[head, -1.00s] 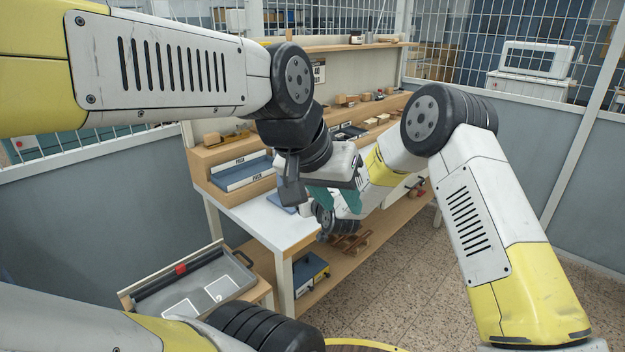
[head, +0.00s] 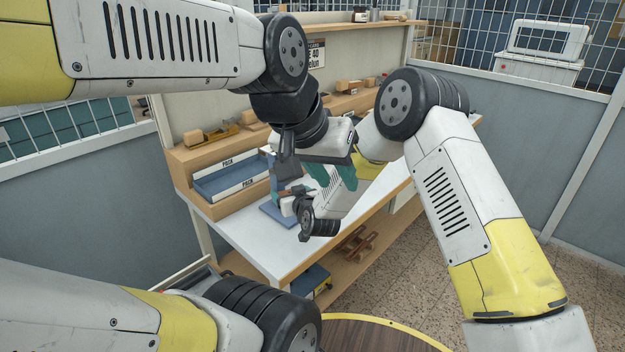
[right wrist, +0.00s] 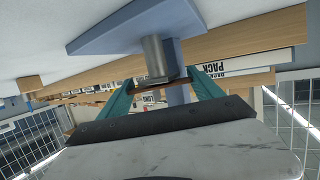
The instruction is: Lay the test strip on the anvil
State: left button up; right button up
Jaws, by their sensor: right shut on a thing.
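The test strip (right wrist: 150,84) shows as a thin brown edge between the teal fingers of my right gripper (right wrist: 161,79), which is shut on it. The anvil (right wrist: 156,58), a short grey metal cylinder on a blue base (right wrist: 135,28), is right by the strip in the right wrist view; I cannot tell whether they touch. In the head view my right gripper (head: 274,184) is low over the blue base (head: 279,214) on the white bench; strip and anvil cannot be made out there. My left gripper (head: 332,174) is open and empty, nearer the camera, its teal fingers apart.
A blue tray (head: 230,178) labelled PACK stands at the bench's left end. The white bench top (head: 262,247) is clear in front of the base. Wooden blocks (head: 352,86) line the back shelf. A blue box (head: 312,280) is on the lower shelf.

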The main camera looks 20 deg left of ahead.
jog(key=shift+f, duration=0.15)
jog(key=o, duration=1.3)
